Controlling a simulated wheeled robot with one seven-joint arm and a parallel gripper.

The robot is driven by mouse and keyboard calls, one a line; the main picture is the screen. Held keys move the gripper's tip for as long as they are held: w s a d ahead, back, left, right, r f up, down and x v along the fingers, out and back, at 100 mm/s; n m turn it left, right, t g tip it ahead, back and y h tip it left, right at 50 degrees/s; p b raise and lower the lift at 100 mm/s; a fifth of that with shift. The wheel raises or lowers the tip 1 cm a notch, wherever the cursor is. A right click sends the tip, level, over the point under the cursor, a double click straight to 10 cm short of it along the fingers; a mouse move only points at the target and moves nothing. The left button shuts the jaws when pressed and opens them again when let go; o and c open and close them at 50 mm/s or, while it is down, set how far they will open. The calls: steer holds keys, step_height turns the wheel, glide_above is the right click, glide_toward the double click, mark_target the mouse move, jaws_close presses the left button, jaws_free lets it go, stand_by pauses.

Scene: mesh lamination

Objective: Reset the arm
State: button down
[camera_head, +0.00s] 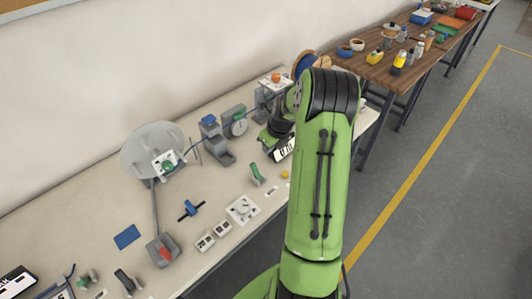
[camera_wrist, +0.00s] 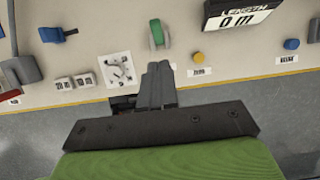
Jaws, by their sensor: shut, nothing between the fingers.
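My gripper (camera_wrist: 157,85) shows in the wrist view with its two dark fingers together and nothing between them. It is over the front edge of the light workbench (camera_wrist: 230,85), near a small green part (camera_wrist: 157,32). In the head view my green arm reaches up over the front of the bench, and its upper link hides part of the bench's right end.
The bench (camera_head: 80,210) holds a grey round plate on a stand (camera_head: 140,146), a grey device with a dial (camera_head: 236,122), a blue square (camera_head: 127,237) and a LENGTH display (camera_wrist: 237,20). A brown wooden table (camera_head: 375,72) stands beyond. The floor at right (camera_head: 450,200) is clear.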

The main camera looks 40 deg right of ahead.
steer(key=shift+w+d, duration=0.1)
stand_by(0.3)
steer(key=s+a+r+n+h+b, duration=0.15)
steer(key=s+a+r+n, duration=0.25)
steer(key=a+r+n, duration=1.1)
steer(key=s+a+r+n+b, duration=0.1)
steer(key=s+a+n, duration=0.5)
steer(key=s+n, duration=0.3)
steer(key=s+a+n+t+y+b, duration=0.1)
steer(key=s+a+n, duration=0.6)
steer(key=s+n, duration=0.2)
steer(key=n, duration=0.2)
steer(key=shift+s+r+n+t, duration=0.3)
steer(key=shift+s+r, duration=0.05)
steer(key=shift+s, duration=0.05)
